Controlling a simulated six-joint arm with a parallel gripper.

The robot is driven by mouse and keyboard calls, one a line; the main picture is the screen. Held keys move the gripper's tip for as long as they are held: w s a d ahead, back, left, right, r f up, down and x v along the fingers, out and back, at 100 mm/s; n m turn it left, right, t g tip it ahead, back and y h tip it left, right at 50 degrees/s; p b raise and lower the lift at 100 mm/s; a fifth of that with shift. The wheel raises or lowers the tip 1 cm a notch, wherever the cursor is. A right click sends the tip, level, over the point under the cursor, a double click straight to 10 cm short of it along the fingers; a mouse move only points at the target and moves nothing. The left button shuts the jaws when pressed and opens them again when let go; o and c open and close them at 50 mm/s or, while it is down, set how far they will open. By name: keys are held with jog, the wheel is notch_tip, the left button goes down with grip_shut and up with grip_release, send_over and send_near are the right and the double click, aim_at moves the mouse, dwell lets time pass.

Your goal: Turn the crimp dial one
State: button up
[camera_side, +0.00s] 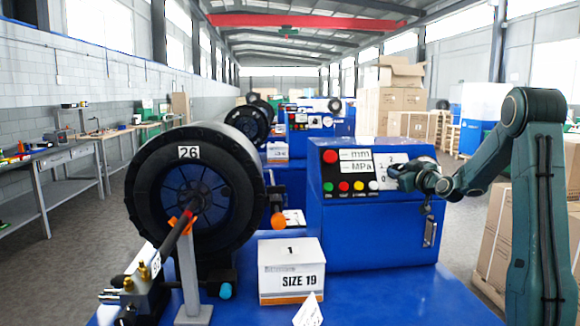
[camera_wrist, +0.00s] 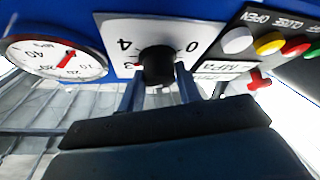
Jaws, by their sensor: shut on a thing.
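The crimp dial (camera_wrist: 158,62) is a black round knob on a white scale plate (camera_wrist: 118,27), on the blue crimper's front panel. In the wrist view the plate appears upside down, with 0, 4 and 3 readable around the knob and a small red mark close to the 3. My gripper (camera_wrist: 158,82) has one finger on each side of the knob and is shut on it. In the side view my gripper (camera_side: 408,178) covers the knob; part of the white plate (camera_side: 386,159) shows with small numbers. The knob's exact setting cannot be told.
A round gauge (camera_wrist: 58,58) with a red needle is beside the dial. Coloured buttons (camera_wrist: 268,43) are on its other side. More crimpers stand behind.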

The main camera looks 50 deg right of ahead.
dwell(0.4)
jog(key=o, duration=1)
jog(key=shift+r, duration=0.15)
notch_tip(320, 180, up, 20)
dwell(0.4)
